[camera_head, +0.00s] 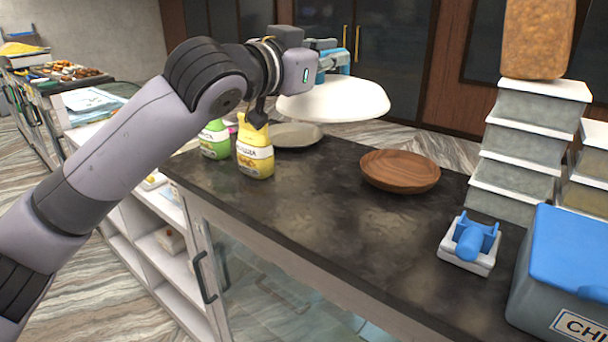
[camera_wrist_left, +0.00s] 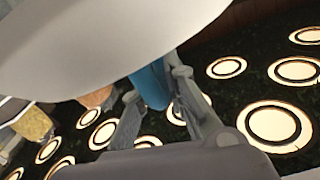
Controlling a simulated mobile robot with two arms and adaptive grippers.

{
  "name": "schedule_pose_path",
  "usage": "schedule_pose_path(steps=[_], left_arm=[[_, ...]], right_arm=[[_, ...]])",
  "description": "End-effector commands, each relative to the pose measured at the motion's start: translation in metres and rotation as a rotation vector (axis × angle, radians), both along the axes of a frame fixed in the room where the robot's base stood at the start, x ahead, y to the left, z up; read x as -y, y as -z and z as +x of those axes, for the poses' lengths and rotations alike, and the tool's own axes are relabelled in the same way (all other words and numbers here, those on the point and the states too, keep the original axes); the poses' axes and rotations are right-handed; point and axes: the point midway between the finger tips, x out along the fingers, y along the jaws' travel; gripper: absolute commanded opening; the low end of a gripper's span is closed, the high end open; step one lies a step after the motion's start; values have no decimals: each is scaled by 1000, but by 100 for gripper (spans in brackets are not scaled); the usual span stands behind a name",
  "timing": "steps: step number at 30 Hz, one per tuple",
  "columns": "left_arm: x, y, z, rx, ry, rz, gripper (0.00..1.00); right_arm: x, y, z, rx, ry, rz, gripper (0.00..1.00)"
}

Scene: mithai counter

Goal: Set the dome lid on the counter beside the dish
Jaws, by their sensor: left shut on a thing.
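The white dome lid (camera_head: 335,100) hangs in the air above the back of the dark counter (camera_head: 350,225). My left gripper (camera_head: 328,62) is shut on its blue handle, which also shows between the fingers in the left wrist view (camera_wrist_left: 150,88). The lid's pale shell (camera_wrist_left: 100,40) fills the top left of that view. A shallow grey dish (camera_head: 297,135) lies on the counter below the lid, partly behind a yellow bottle. A brown wooden bowl (camera_head: 400,172) sits to its right, open and empty. My right gripper is not in view.
The yellow bottle (camera_head: 255,150) and a green bottle (camera_head: 214,140) stand at the counter's left end. A blue tape dispenser (camera_head: 468,244), a blue-lidded box (camera_head: 570,255) and stacked containers (camera_head: 518,150) occupy the right. The counter's middle front is clear.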

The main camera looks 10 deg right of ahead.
Motion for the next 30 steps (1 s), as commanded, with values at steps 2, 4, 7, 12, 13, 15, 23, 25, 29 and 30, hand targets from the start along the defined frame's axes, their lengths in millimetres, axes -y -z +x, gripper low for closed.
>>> schedule_pose_path(steps=[2,4,7,12,13,15,23,25,29,30], left_arm=[[0,15,0,-4,2,0,0],[-1,33,0,-5,1,2,0],[-1,60,0,-6,2,1,0],[-1,105,-1,-6,2,0,0],[-1,112,-2,-5,2,0,0],[-1,127,-1,-5,2,-1,0],[-1,154,-1,-2,0,-1,0],[-1,164,-1,-5,2,-1,0],[-1,184,-1,-4,1,-2,0],[-1,188,-1,-2,0,-1,0]], right_arm=[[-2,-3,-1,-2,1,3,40],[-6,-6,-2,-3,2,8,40],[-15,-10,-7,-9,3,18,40],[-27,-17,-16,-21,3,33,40],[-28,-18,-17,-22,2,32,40],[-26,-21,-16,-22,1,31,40],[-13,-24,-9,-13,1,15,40],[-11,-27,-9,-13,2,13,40],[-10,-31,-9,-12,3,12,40],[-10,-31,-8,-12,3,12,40]])
